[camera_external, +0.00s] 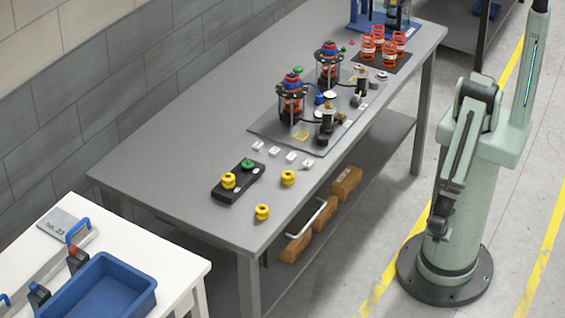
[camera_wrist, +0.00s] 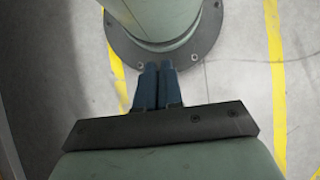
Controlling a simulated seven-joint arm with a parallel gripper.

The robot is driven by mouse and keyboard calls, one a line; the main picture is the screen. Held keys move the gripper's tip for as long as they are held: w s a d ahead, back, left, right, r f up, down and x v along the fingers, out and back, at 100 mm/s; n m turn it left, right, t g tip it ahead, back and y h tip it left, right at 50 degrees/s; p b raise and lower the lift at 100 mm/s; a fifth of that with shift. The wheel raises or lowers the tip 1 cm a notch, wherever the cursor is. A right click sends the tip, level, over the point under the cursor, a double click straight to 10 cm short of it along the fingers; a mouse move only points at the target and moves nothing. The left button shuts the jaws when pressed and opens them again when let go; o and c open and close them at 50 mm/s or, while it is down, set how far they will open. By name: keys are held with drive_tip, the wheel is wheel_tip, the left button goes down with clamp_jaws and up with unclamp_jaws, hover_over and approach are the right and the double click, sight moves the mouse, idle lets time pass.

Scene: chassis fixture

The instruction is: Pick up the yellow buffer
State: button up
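Three yellow buffers, small spool-shaped pieces, show in the external view. One yellow buffer (camera_external: 228,181) sits on a black block (camera_external: 226,196), beside a green piece (camera_external: 247,165). A second yellow buffer (camera_external: 288,178) stands on the bare grey table to the right of the block. A third yellow buffer (camera_external: 262,212) stands nearer the table's front edge. My gripper (camera_wrist: 160,66) points down over the floor by my base in the wrist view. Its two blue-grey fingers are together with nothing between them. It is well away from the table and the buffers.
Several white labelled pieces (camera_external: 291,156) lie behind the buffers. A grey plate (camera_external: 262,126) with assembled units stands farther back, and red springs (camera_external: 368,47) stand beyond it. A blue bin (camera_external: 98,290) sits on a white table at lower left. The grey table's front corner is clear.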

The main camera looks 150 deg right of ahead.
drive_tip(key=o, duration=1.2)
drive_tip(key=w+r+t, duration=0.3)
drive_tip(key=w+r, duration=0.4)
drive_tip(key=w, duration=0.5)
drive_tip(key=w+r+t, duration=0.2)
drive_tip(key=w+r, duration=0.4)
drive_tip(key=w, duration=0.6)
drive_tip(key=w+d+r+m+t, duration=0.1)
drive_tip(key=w+d+r+m, duration=0.25)
drive_tip(key=w+r, duration=0.4)
drive_tip(key=w+d+r+m+t, duration=0.1)
drive_tip(key=w+d+r+m, duration=0.1)
drive_tip(key=w+d+r, duration=0.5)
wheel_tip(320, 180, up, 35)
drive_tip(key=m, duration=1.4)
hover_over(288, 172)
drive_tip(key=w, duration=0.1)
drive_tip(key=shift+s+a+f, duration=0.1)
drive_tip(key=shift+a+f, duration=0.05)
drive_tip(key=shift+f, duration=3.3)
drive_tip(key=shift+a+f, duration=0.1)
drive_tip(key=shift+f, duration=3.35)
